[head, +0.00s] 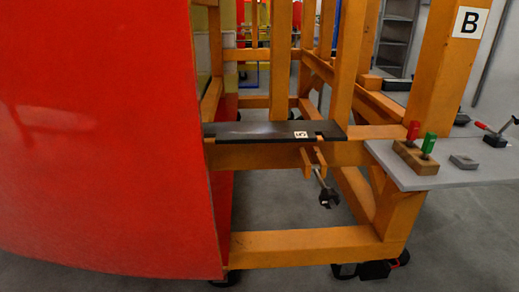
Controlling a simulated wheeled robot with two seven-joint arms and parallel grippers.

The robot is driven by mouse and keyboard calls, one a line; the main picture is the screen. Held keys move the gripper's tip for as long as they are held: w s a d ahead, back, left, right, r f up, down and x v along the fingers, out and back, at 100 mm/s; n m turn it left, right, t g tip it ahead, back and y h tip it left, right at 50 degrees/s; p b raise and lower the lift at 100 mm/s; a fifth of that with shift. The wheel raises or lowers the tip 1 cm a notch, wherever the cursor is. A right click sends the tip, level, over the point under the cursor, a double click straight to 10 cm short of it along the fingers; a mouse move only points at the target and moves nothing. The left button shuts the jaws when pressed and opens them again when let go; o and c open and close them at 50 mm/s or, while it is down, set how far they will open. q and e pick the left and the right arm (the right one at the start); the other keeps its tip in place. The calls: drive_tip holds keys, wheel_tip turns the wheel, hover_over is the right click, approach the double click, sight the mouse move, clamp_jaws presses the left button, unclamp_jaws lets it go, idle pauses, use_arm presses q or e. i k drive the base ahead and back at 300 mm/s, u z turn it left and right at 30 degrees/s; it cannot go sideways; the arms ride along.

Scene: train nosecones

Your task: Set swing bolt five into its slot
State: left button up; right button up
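Swing bolt five (320,183) hangs below a black plate (250,131), tilted down and to the right, with a dark knob or nut (328,198) at its lower end. Its upper end sits at an orange bracket (311,160) on the orange frame. The plate carries a white label (301,134) that seems to read 5, turned sideways. A small notch, seemingly the slot (321,138), shows at the plate's front edge beside the label. The bolt hangs outside it. Neither of my grippers is in view.
A large red nosecone panel (100,140) fills the left. The orange frame (300,247) stands on dark feet. At right, a grey shelf (440,176) holds a wooden block (415,158) with red and green handled tools. A red-handled clamp (494,137) is farther right. A post bears sign B (470,22).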

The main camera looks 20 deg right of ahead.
sight(316, 169)
drive_tip(key=z, duration=2.55)
drive_tip(key=k, duration=0.95)
drive_tip(key=u, duration=1.15)
drive_tip(key=i, duration=0.4)
drive_tip(key=z, duration=0.05)
